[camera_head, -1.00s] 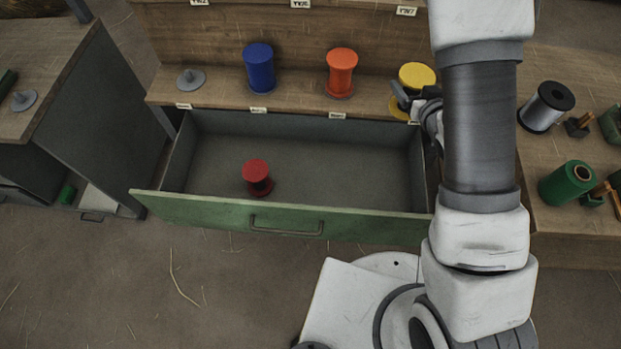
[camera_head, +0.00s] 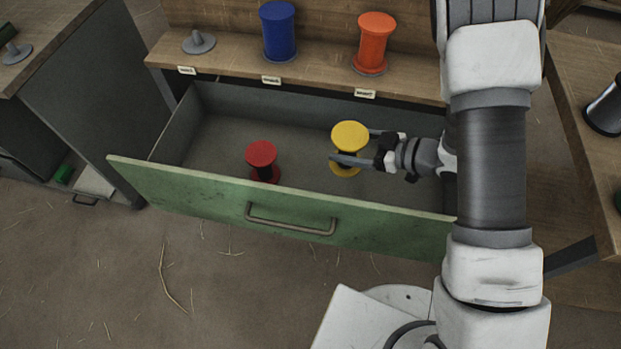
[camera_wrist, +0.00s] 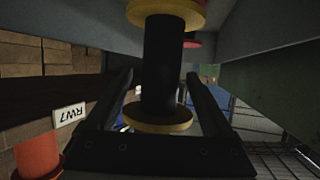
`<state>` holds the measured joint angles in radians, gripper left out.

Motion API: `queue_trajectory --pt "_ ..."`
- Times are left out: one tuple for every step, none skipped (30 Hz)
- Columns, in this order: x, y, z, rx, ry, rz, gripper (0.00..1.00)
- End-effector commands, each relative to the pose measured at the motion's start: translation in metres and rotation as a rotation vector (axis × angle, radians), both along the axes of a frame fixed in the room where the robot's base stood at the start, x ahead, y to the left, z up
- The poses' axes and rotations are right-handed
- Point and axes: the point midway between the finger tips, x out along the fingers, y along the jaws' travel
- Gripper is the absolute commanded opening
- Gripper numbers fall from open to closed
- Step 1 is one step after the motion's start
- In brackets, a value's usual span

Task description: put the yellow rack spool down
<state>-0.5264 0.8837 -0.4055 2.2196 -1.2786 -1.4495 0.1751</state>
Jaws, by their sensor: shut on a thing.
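The yellow spool (camera_head: 350,135) has yellow end discs and a black middle. It is upright inside the open drawer, to the right of the red spool. My gripper (camera_head: 356,150) reaches in from the right and is shut on its black middle. In the wrist view the spool (camera_wrist: 163,70) stands between my two fingers. I cannot tell whether its lower disc touches the drawer floor. The drawer (camera_head: 215,145) has a grey inside and a green front.
The red spool (camera_head: 262,155) stands in the drawer, left of the yellow one. The blue spool (camera_head: 278,32) and orange spool (camera_head: 373,43) stand on the wooden shelf above, beside an empty grey peg (camera_head: 198,42). The drawer's left part is clear.

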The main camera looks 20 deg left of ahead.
Motion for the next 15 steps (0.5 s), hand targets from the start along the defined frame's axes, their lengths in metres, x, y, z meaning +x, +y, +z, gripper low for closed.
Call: queue_trajectory --pt "-0.002 0.001 -0.011 0.000 0.000 0.013 0.27" --pt "-0.003 0.001 -0.014 0.000 0.000 0.020 0.27" --pt "-0.004 0.002 -0.016 0.000 -0.001 0.026 0.27" --pt "-0.005 0.002 -0.017 0.000 0.000 0.030 0.27" --pt "-0.005 0.002 -0.020 0.000 0.000 0.034 0.27" --pt "-0.006 0.002 -0.024 -0.001 0.001 0.038 0.27" --pt "-0.007 0.003 -0.028 -0.001 0.001 0.040 0.27" --pt "-0.007 0.003 -0.033 -0.001 0.002 0.041 0.27" --pt "-0.007 0.003 -0.041 -0.002 0.002 0.041 0.27" --pt "-0.007 0.002 -0.048 -0.003 0.002 0.041 0.27" --pt "-0.007 0.002 -0.054 -0.003 0.002 0.041 0.27" --pt "-0.008 0.002 -0.061 -0.002 0.002 0.041 0.27" --pt "-0.008 0.003 -0.066 -0.002 0.003 0.042 0.27" --pt "-0.007 0.003 -0.071 -0.002 0.001 0.042 0.27" --pt "-0.007 0.002 -0.075 -0.002 0.001 0.041 0.27"
